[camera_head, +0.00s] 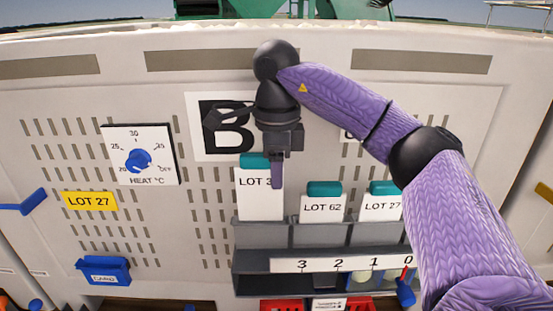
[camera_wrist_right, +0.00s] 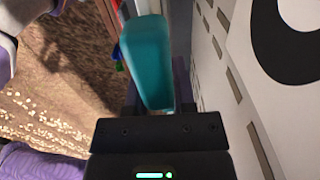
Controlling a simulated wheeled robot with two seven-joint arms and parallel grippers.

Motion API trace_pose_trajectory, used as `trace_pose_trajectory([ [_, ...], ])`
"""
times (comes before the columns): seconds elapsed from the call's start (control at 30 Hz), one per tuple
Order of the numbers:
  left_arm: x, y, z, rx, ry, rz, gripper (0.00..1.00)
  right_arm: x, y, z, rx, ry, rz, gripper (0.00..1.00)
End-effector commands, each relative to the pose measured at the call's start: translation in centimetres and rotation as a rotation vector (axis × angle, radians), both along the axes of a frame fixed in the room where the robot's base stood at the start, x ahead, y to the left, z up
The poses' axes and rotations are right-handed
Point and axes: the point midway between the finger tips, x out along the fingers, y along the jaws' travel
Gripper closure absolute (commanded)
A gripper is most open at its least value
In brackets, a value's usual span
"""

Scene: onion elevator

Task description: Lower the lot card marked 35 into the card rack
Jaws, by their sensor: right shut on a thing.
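My right gripper (camera_head: 277,172) is shut on the teal top grip of a white lot card (camera_head: 258,205). The card reads "LOT 3" and the rest of its number is hidden behind the finger. The teal grip (camera_wrist_right: 147,60) fills the space between the fingers in the right wrist view. The card hangs upright over the left slot of the grey card rack (camera_head: 270,236), higher than the cards beside it. Its lower edge is at the rack's top edge; I cannot tell whether it is inside the slot. My left gripper is not in view.
Cards LOT 62 (camera_head: 322,208) and LOT 27 (camera_head: 382,208) stand in the other slots. Below is a scale strip (camera_head: 340,264) numbered 3 to 0. A heat dial (camera_head: 139,160), yellow LOT 27 label (camera_head: 90,201) and blue bin (camera_head: 104,270) are on the panel at left.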

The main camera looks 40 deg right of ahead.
Motion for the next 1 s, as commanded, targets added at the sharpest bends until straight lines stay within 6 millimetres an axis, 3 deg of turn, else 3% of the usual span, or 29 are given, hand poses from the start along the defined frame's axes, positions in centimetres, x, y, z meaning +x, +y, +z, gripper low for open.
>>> trace_pose_trajectory([
  [0.6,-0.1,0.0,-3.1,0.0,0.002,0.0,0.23,0.0,0.0,-4.4,0.0,0.0,0.001,1.0],
  [1.0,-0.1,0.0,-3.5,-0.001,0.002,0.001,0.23,0.0,0.0,-5.1,0.0,-0.001,0.002,1.0],
])
